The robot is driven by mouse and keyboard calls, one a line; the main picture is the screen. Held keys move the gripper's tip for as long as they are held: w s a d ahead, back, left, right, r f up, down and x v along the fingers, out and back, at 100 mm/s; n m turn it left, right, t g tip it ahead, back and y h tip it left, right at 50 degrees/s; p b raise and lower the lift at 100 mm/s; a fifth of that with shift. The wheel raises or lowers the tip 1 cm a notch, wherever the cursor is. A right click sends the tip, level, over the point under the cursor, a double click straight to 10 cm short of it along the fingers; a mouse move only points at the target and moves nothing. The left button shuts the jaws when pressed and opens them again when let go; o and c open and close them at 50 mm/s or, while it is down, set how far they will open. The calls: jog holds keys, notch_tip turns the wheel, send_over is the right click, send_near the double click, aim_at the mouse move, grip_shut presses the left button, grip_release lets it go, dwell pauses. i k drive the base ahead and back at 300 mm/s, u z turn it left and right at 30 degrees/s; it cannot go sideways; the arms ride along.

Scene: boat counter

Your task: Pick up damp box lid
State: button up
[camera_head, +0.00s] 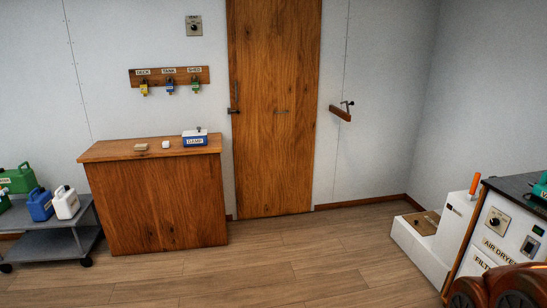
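The damp box (194,141) is a small blue box with a white label reading "DAMP". It stands at the right end of the top of a wooden counter (160,205), left of the middle of the view. Its lid (191,132) is pale, with a small dark knob on top, and sits on the box. My gripper is not in view. An orange-brown part with dark round joints at the bottom right corner looks like my own arm, and its end is hidden.
A small beige block (141,147) and a white block (166,145) lie on the counter left of the box. A grey cart (48,243) with jugs stands at left. A white air dryer unit (500,235) stands at right. The wooden floor (300,265) between is clear.

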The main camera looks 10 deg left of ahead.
aim_at(197, 132)
jog(key=u, duration=0.55)
jog(key=i, duration=1.65)
jog(key=u, duration=0.85)
jog(key=i, duration=2.95)
jog(key=z, duration=0.05)
